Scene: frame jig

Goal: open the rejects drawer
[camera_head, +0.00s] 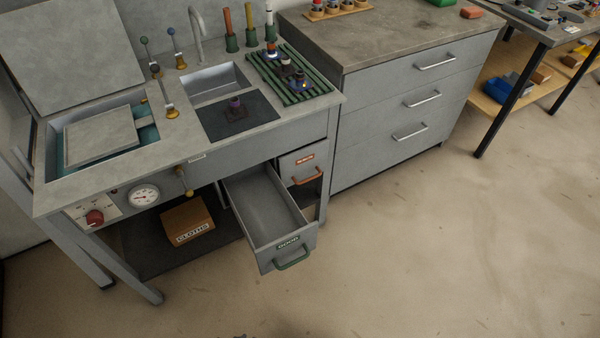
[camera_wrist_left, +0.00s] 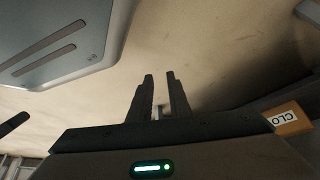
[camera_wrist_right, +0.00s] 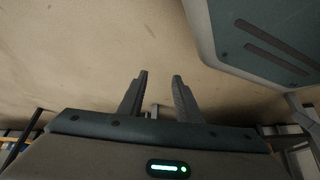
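The rejects drawer (camera_head: 299,165) is the small grey front under the right end of the bench in the head view. It has an orange label, too small to read, and an orange bar handle (camera_head: 308,177). It looks shut. Beside it on the left, the drawer labelled GOOD (camera_head: 262,207) is pulled well out, with a green handle (camera_head: 293,259), and looks empty. Neither gripper shows in the head view. My left gripper (camera_wrist_left: 160,76) and right gripper (camera_wrist_right: 160,78) have their fingers apart, nothing between them, with floor behind.
A CLOTHS box (camera_head: 188,220) sits on the shelf under the bench. A grey cabinet (camera_head: 405,100) with several closed drawers stands right of the bench. A gauge (camera_head: 143,195) and red knob (camera_head: 95,217) are on the bench front. The floor in front is clear.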

